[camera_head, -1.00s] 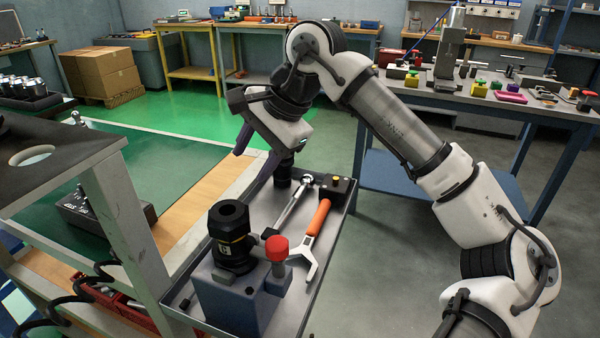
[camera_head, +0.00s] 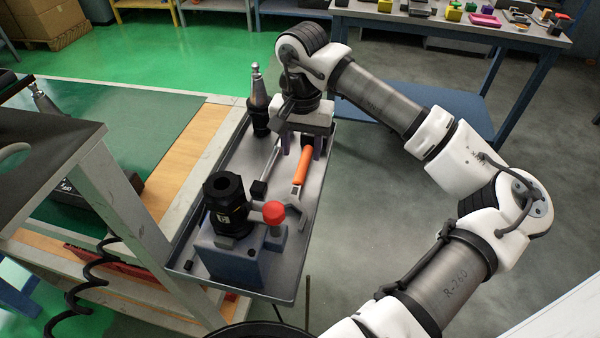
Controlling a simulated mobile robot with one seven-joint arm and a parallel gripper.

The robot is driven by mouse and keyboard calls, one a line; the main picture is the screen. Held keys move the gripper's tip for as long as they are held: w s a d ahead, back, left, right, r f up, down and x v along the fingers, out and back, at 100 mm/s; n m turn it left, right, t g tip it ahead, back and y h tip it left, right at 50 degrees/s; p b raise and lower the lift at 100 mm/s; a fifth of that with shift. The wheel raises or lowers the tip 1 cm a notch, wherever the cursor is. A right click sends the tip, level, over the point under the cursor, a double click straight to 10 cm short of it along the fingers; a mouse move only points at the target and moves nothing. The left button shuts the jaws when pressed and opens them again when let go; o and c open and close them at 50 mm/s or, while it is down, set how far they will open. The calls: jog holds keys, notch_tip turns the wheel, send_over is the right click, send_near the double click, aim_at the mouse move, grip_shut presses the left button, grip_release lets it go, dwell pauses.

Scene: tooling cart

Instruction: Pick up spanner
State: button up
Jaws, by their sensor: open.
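The spanner (camera_head: 302,168) has an orange handle and a pale metal head. The fingers appear to be on either side of the handle, and nothing is held. Whether they touch it or how high they are, I cannot tell.
A silver tool (camera_head: 268,168) lies just left of the spanner. A blue block with a black holder (camera_head: 228,205) and a red knob (camera_head: 273,212) stands at the near end of the tray (camera_head: 293,268). A black-based tool holder (camera_head: 259,105) stands at the far left corner.

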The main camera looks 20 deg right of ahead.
aim_at(302, 167)
jog(key=shift+f+p, duration=0.85)
jog(key=shift+f, duration=1.75)
grip_shut()
